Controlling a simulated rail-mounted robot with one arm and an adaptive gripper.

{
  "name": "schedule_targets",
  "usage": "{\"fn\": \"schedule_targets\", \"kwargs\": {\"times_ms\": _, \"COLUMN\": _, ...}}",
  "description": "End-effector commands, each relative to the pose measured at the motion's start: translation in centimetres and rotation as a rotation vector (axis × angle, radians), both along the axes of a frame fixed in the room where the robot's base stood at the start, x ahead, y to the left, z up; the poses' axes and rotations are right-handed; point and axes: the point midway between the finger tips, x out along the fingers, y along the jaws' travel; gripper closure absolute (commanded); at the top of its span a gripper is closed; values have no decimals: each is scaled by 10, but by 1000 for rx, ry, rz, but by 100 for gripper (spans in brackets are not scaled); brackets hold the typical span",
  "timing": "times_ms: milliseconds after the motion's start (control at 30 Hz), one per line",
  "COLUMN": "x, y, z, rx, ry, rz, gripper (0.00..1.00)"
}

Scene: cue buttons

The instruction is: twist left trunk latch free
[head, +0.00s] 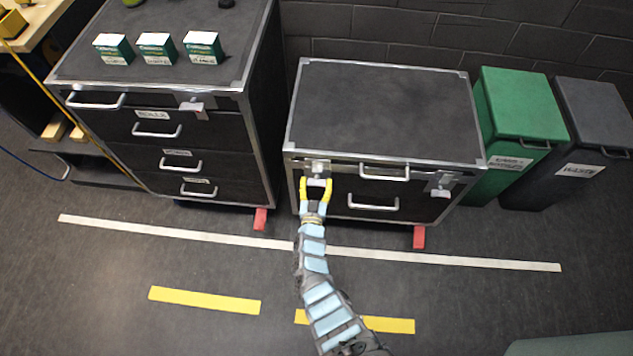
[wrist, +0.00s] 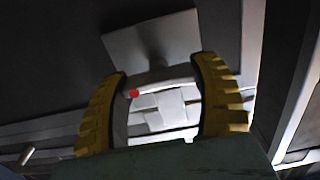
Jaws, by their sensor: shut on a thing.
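The trunk (head: 380,110) is the low dark case with metal edges at the middle right. Its left latch (head: 318,168) is a small metal piece on the front, near the left corner. My gripper (head: 316,188) has its yellow fingers on either side of this latch. In the wrist view my gripper (wrist: 163,105) is shut on the pale latch (wrist: 165,108), with a finger at each side; a small red dot shows on it. The right latch (head: 440,184) sits near the trunk's right front corner, apart from my gripper.
A taller drawer cabinet (head: 150,150) with several green-and-white boxes (head: 155,48) on top stands to the left. A green bin (head: 515,120) and a dark bin (head: 600,125) stand to the right.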

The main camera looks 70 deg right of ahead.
Motion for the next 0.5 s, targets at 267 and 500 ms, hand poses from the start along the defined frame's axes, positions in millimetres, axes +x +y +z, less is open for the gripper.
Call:
{"fn": "schedule_targets", "kwargs": {"times_ms": 267, "x": 0, "y": 0, "z": 1, "rx": 7, "ry": -32, "rz": 0, "gripper": 70}}
{"fn": "schedule_targets", "kwargs": {"times_ms": 500, "x": -1, "y": -1, "z": 0, "rx": 46, "ry": -154, "rz": -1, "gripper": 70}}
